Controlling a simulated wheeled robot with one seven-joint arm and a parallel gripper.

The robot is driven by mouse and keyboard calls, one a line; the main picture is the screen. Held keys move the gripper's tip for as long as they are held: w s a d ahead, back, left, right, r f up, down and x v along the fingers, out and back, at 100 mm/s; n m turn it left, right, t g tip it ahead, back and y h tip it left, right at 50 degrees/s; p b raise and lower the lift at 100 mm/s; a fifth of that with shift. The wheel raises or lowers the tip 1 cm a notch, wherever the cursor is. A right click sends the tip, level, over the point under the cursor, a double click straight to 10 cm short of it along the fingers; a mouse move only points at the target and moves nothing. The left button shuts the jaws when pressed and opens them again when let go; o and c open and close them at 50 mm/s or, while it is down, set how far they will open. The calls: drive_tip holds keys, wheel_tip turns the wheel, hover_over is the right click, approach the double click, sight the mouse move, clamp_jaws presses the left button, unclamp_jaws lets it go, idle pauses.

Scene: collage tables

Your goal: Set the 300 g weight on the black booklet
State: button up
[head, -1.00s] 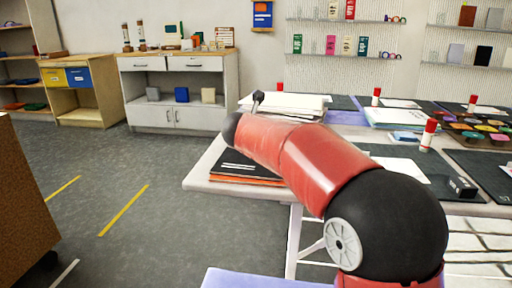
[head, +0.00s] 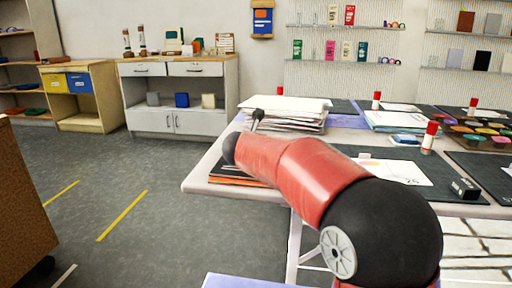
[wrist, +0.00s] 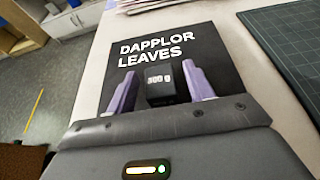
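The black booklet (wrist: 167,42), titled "DAPPLOR LEAVES", lies under my gripper in the wrist view. In the head view its dark edge (head: 226,169) shows at the table's left end, on orange layers, mostly hidden by my arm. The 300 g weight (wrist: 160,88) is a small black block with a white label, over the lower part of the cover. It appears to rest there; its base is hard to see. My gripper (wrist: 160,72) has its pale purple fingers either side of the weight, with a narrow gap showing at each side, so it looks open.
A paper stack (head: 287,114) stands behind the booklet. A dark cutting mat (wrist: 290,50) lies to its right. Another small black block (head: 465,188) and a red-capped glue stick (head: 429,138) stand farther right. The table's left edge is close to the booklet.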

drive_tip(key=shift+r, duration=0.15)
drive_tip(key=v, duration=1.2)
drive_tip(key=shift+r, duration=0.3)
drive_tip(key=s+d+r+n+t+y, duration=0.25)
drive_tip(key=s+n+y, duration=0.55)
drive_tip(key=n, duration=1.3)
drive_tip(key=s+d+f+n+g+h, duration=0.2)
drive_tip(key=s+d+f+n+g, duration=0.3)
drive_tip(key=s+f+n, duration=0.3)
drive_tip(key=s+d+f+n+g+h, duration=0.3)
drive_tip(key=s+d+f+n+g, duration=0.2)
drive_tip(key=s+d+f+n, duration=0.3)
drive_tip(key=s+f+n, duration=0.1)
drive_tip(key=s+f, duration=0.2)
drive_tip(key=s, duration=0.4)
drive_tip(key=shift+d+f, duration=0.15)
drive_tip(key=shift+d, duration=0.15)
drive_tip(key=shift+w, duration=0.1)
